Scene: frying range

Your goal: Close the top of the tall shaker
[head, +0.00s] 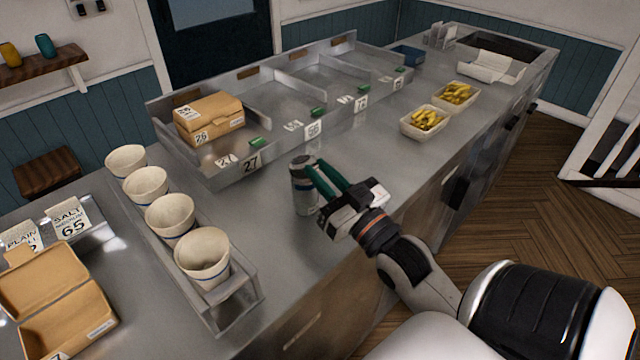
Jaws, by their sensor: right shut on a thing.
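The tall shaker (306,199) stands upright on the steel counter, a grey cylinder with a dark band near its top. My right gripper (322,181) reaches it from the right, with its green fingers shut at the shaker's upper part. The fingers hide part of the shaker's right side. I cannot tell from this view whether its top is open or shut. My left gripper is not in view.
Several paper cups (203,255) stand in a metal rack (236,299) to the left. An open cardboard box (62,290) lies at the lower left. A divided steel tray (275,98) with a closed box (208,117) is behind. Two tubs of chips (424,122) sit at the right.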

